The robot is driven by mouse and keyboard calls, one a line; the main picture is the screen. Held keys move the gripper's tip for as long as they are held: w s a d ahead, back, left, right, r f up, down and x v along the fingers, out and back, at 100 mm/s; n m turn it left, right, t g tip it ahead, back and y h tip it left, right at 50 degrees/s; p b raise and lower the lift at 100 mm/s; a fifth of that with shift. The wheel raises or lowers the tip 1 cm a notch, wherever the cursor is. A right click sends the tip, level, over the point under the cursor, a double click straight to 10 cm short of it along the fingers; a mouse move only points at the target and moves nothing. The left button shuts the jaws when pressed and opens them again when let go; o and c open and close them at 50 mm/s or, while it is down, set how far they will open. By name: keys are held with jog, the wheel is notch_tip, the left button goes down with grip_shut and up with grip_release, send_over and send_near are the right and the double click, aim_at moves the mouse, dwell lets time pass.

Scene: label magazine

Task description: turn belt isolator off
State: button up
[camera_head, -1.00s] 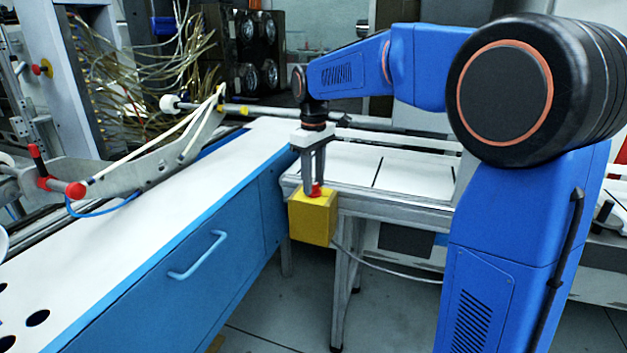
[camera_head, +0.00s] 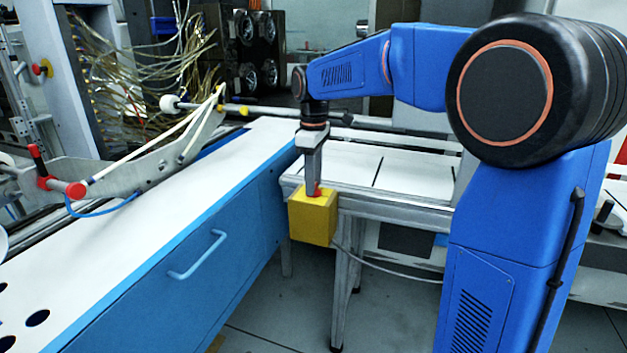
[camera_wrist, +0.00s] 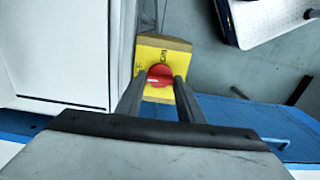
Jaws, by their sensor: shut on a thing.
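The belt isolator is a yellow box (camera_head: 312,222) fixed at the corner of the bench frame, with a red rotary knob (camera_head: 314,193) on its top face. In the wrist view the yellow face (camera_wrist: 164,43) shows dark lettering above the red knob (camera_wrist: 160,73). My gripper (camera_wrist: 161,80) points straight down over the box and is shut on the red knob, with one finger on each side of it. In the head view the fingers line up one behind the other and hide part of the knob.
A blue cabinet with a white top (camera_head: 190,203) and a handle (camera_head: 199,255) stands left of the box. A metal-framed bench (camera_head: 415,178) lies behind it. A grey cable (camera_head: 385,272) runs from the box. The floor in front is clear.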

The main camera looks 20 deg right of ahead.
jog(key=o, duration=1.1)
jog(key=shift+c, duration=0.2)
jog(key=shift+r, duration=0.1)
notch_tip(320, 180, up, 17)
jog(key=shift+r, duration=0.15)
jog(key=s+d+f+m+t, duration=0.1)
jog(key=s+d+f+m, duration=0.15)
jog(key=s, duration=0.35)
jog(key=s+d+f+m+t, duration=0.1)
jog(key=s+f, duration=0.3)
jog(key=s, duration=0.2)
jog(key=s+d+f+m+t, duration=0.1)
jog(key=s+d+f+m, duration=0.15)
jog(key=s, duration=0.35)
jog(key=s+d+f+m+t, duration=0.1)
jog(key=s+f+m, duration=0.4)
jog(key=s+f, duration=1)
notch_tip(320, 180, down, 2)
jog(key=shift+s+d+t, duration=0.2)
jog(key=shift+t, duration=0.2)
